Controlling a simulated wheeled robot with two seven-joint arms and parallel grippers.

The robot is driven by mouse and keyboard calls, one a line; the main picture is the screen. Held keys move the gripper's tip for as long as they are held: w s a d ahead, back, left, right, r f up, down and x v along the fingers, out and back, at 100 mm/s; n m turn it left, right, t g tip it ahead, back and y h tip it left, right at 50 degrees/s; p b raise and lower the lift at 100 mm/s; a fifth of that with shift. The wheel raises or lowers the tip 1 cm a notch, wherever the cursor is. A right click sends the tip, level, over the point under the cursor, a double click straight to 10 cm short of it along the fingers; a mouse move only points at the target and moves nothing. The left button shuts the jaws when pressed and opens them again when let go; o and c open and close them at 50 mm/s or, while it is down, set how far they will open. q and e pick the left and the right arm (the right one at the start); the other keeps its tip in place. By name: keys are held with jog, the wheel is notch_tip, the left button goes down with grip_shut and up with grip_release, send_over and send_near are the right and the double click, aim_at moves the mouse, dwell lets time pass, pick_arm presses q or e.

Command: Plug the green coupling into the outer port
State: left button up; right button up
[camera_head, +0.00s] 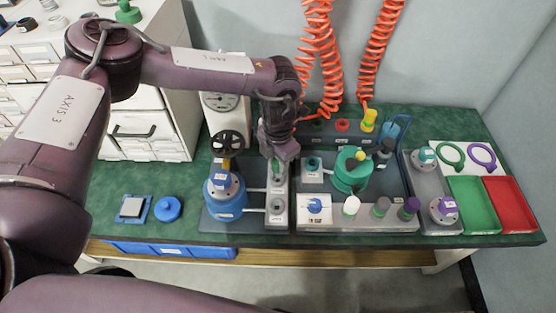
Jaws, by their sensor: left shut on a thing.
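My left gripper (279,148) reaches down from above over a narrow grey port block. It is shut on a small dark green piece (274,166), seemingly the green coupling, mostly hidden by the fingers. The piece is over the far part of the block; whether it touches a port cannot be told. A round port (277,206) shows open at the near end of the block. The block's labels are too small to read, so I cannot tell which port is the outer one. My right gripper is not in view.
A blue vessel (226,204) with a dark handwheel (229,143) behind it stands left of the block. A teal vessel (346,176) stands to the right. Orange coiled hoses (321,60) hang behind. Green tray (472,203) and red tray (511,204) lie at right.

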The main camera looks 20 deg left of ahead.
aim_at(275, 170)
pick_arm(q)
jog(key=shift+f+b, duration=0.6)
jog(key=shift+f, duration=0.45)
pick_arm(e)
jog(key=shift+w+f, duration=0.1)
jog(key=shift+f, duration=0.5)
